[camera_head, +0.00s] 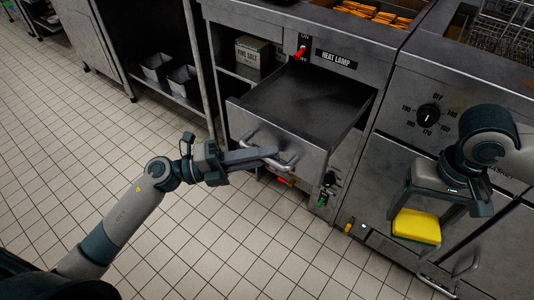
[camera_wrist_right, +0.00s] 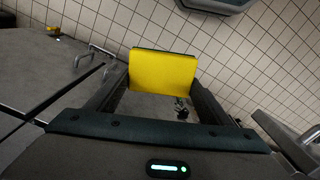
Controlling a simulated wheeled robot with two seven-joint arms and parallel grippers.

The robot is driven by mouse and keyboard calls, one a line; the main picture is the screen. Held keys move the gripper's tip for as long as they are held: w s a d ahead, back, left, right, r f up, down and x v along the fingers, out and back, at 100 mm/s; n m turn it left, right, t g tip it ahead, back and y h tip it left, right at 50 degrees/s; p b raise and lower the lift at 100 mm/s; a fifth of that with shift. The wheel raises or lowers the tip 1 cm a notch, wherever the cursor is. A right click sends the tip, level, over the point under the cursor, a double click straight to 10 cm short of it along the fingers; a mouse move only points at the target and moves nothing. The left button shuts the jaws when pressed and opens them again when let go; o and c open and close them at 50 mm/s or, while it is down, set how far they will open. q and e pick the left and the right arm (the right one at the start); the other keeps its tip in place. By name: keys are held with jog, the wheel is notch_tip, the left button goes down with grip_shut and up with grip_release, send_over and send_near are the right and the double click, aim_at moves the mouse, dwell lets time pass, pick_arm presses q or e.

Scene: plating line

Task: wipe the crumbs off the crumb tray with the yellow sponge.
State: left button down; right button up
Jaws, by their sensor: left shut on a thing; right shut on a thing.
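The crumb tray (camera_head: 300,108) is a dark metal drawer pulled out of the steel counter under the heat lamp label. Its inside looks dark, and I cannot make out separate crumbs. My left gripper (camera_head: 270,154) is shut on the tray's front handle (camera_head: 288,163). My right gripper (camera_head: 420,214) is shut on the yellow sponge (camera_head: 417,226), to the right of the tray and apart from it, in front of the fryer unit. In the right wrist view the sponge (camera_wrist_right: 162,72) sits between the two fingers.
The fryer front with a temperature dial (camera_head: 429,115) stands behind my right arm. A red switch (camera_head: 300,52) is above the tray. A box (camera_head: 252,51) and dark bins (camera_head: 184,80) sit on shelves to the left. Open tiled floor (camera_head: 230,240) lies in front.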

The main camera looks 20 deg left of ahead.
pick_arm(q)
jog(key=shift+s+a+p, duration=0.1)
jog(key=shift+s+a, duration=0.15)
jog(key=shift+s, duration=0.45)
jog(key=shift+s+a+p, duration=0.1)
jog(key=shift+s+a, duration=0.15)
jog(key=shift+s, duration=0.4)
jog(key=shift+s+a+p, duration=0.1)
jog(key=shift+s+a, duration=0.15)
jog(key=shift+s, duration=0.45)
pick_arm(e)
jog(key=shift+r, duration=0.35)
pick_arm(q)
jog(key=c, duration=2)
grip_release()
jog(key=shift+c, duration=0.2)
jog(key=shift+a, duration=0.1)
jog(key=v, duration=1.1)
jog(key=shift+s+a+f, duration=0.1)
jog(key=shift+a, duration=0.25)
pick_arm(e)
jog(key=shift+f, duration=0.3)
